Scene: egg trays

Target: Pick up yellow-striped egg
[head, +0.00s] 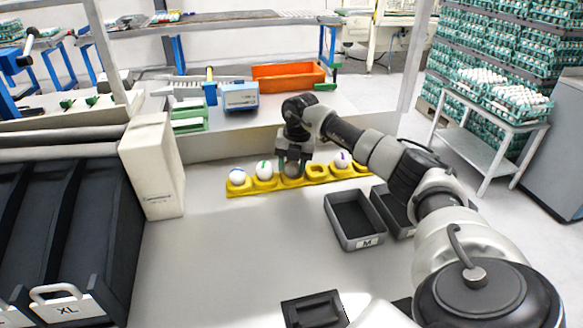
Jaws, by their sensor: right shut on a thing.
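A yellow egg holder (278,185) lies across the white table in the head view. In it sit a blue-striped egg (237,176), a green-striped egg (263,168) and, to the right, a purple-striped egg (341,160). My right gripper (291,170) points down at the middle of the holder and is shut on an egg (292,171). This egg is in shadow between the fingers, and I cannot make out its stripe colour. I cannot tell whether it is still touching its slot. My left gripper is not in view.
A grey bin marked M (367,242) stands right of centre, with another grey bin beside it, partly behind my right arm. A dark box (313,296) is at the front edge. A white carton (152,170) stands at left. The table's left middle is clear.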

